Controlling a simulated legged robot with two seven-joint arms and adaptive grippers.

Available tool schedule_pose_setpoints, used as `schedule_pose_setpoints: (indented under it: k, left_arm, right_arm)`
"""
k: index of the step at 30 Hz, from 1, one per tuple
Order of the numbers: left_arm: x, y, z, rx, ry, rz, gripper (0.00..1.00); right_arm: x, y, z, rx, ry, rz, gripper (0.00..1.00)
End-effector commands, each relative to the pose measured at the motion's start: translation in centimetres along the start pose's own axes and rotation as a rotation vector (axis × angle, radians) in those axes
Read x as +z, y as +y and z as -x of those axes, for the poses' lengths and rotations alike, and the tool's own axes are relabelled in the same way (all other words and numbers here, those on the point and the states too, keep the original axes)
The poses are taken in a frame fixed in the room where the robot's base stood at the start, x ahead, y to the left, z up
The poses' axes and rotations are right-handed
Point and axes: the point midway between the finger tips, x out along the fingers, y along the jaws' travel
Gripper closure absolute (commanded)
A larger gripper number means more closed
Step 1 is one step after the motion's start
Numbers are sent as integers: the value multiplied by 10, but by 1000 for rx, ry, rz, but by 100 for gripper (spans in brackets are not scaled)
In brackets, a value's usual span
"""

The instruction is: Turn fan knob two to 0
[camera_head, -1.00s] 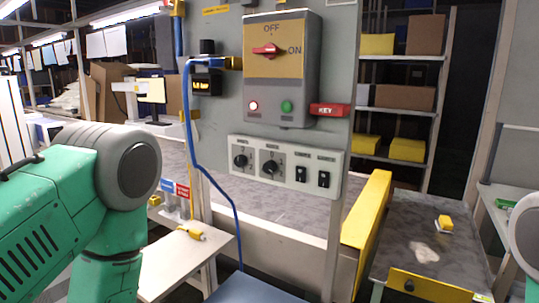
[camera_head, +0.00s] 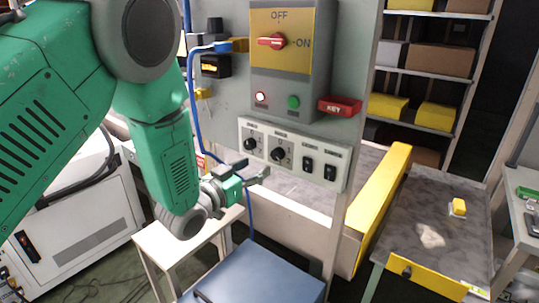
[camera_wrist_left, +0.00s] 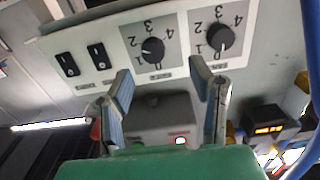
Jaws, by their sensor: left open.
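Two black rotary knobs sit on a white control panel (camera_head: 235,124): a left knob (camera_head: 250,144) and a second knob (camera_head: 277,154). Their lettering is too small to read in the head view. In the upside-down wrist view the second knob (camera_wrist_left: 152,50) is on the left, its white mark appearing near 1. The other knob (camera_wrist_left: 221,38) is on the right, its mark appearing near 0. My left gripper (camera_head: 255,168) is open and empty, just below and in front of the knobs. Its fingers also show in the wrist view (camera_wrist_left: 161,75), apart from both knobs. My right gripper is out of view.
Two black rocker switches (camera_head: 307,166) are right of the knobs. A grey switch box with a red rotary handle (camera_head: 272,41) and a red KEY tag (camera_head: 340,107) are above. A blue cable (camera_head: 196,110) hangs left of the panel. A yellow rail (camera_head: 382,205) stands right.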

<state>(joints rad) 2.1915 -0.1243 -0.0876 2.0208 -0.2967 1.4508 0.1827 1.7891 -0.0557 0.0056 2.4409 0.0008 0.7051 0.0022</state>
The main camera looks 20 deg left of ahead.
Motion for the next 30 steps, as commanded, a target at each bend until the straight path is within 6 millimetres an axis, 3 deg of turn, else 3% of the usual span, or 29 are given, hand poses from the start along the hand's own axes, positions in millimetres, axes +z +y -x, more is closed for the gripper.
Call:
schedule_pose_setpoints:
  k: [3, 10, 23, 27, 30]
  left_arm:
    - [-2, 4, -26, 4, 1, -3, 51]
    - [0, -3, -58, 1, 2, 4, 51]
    - [0, -1, -69, 1, 0, 3, 51]
    - [-1, 2, -69, 1, -1, -1, 97]
    - [-1, 1, -69, 3, 1, 1, 100]
  right_arm:
    - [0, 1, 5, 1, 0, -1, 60]
    - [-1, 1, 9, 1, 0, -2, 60]
    - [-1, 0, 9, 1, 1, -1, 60]
    - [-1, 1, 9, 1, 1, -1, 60]
    - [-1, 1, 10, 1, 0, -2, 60]
